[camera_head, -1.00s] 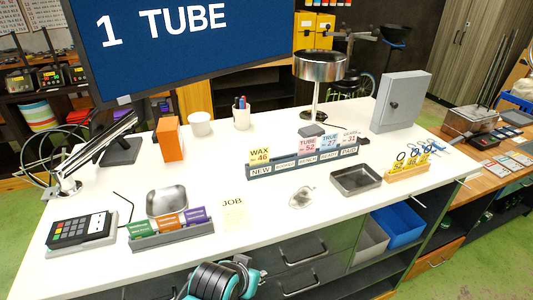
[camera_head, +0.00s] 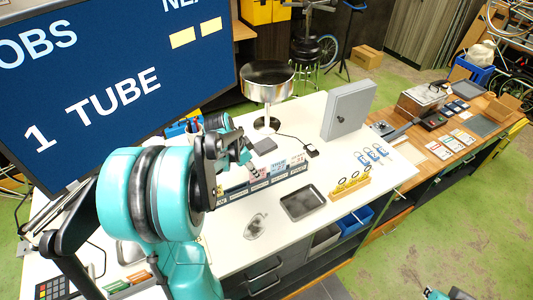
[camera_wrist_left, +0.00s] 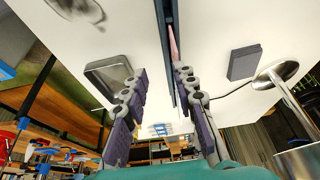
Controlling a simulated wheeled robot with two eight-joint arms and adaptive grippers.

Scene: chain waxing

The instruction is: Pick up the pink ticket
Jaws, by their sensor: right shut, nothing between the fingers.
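The pink ticket (camera_head: 258,173) stands in the dark ticket rack (camera_head: 285,183) on the white bench, left of the blue ticket (camera_head: 279,167). My left gripper (camera_head: 246,163) is at the left part of the rack and hides its left end. In the left wrist view its two fingers (camera_wrist_left: 165,95) are apart and nothing is held between them. The pink ticket shows edge-on there (camera_wrist_left: 174,45), above the gap and closer to the right finger. My right gripper (camera_head: 446,293) is cut off at the bottom right edge, away from the bench, shut and empty.
An empty metal tray (camera_head: 303,203) lies in front of the rack. A yellow rack (camera_head: 350,187) with tags stands to its right. A lamp with a round metal shade (camera_head: 267,82) and a grey box (camera_head: 349,108) stand behind. A large screen (camera_head: 100,85) fills the upper left.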

